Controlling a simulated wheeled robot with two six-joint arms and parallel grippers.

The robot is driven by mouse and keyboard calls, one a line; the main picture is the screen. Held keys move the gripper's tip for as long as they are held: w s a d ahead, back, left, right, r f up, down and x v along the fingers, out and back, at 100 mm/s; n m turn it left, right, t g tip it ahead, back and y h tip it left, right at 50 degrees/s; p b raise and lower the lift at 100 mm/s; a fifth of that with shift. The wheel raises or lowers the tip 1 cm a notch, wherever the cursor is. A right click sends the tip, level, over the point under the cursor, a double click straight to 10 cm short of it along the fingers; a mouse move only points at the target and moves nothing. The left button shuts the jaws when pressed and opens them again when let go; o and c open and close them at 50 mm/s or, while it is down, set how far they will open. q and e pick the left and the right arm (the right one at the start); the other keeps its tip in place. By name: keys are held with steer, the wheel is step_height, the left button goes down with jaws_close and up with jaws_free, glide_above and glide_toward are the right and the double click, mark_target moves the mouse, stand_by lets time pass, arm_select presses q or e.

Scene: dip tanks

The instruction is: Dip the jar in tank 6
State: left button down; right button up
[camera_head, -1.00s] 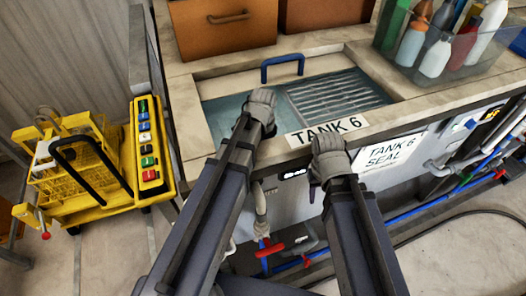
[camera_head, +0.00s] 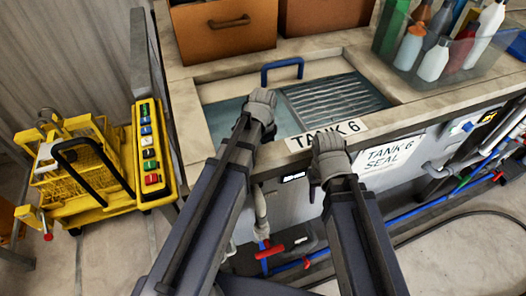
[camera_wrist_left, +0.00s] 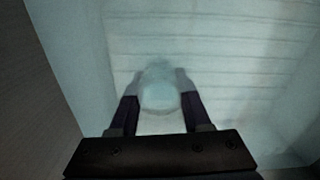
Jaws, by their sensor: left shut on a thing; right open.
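Tank 6 (camera_head: 228,88) is an open basin set in the bench top, with pale liquid and a ribbed panel on its right. Its "TANK 6" sign (camera_head: 340,129) is on the front rim. My left gripper (camera_head: 262,97) is over the front left of the tank. In the left wrist view, its fingers (camera_wrist_left: 160,88) are shut around a pale, rounded jar (camera_wrist_left: 160,97), which looks blurred and bluish, as if under the liquid. The jar is hidden in the head view. My right gripper (camera_head: 327,143) is open and empty at the bench's front edge, beside the sign.
A blue handle (camera_head: 282,69) stands at the tank's back edge. A clear bin of bottles (camera_head: 434,60) is at the back right, and brown drawers (camera_head: 222,30) are behind. A yellow cart with a button panel (camera_head: 148,150) stands left. Pipes run below the bench front.

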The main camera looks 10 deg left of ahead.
step_height(320, 180, up, 17)
steer(key=p, duration=1.6)
stand_by(1.8)
step_height(320, 180, up, 10)
steer(key=p, duration=1)
steer(key=shift+f, duration=0.2)
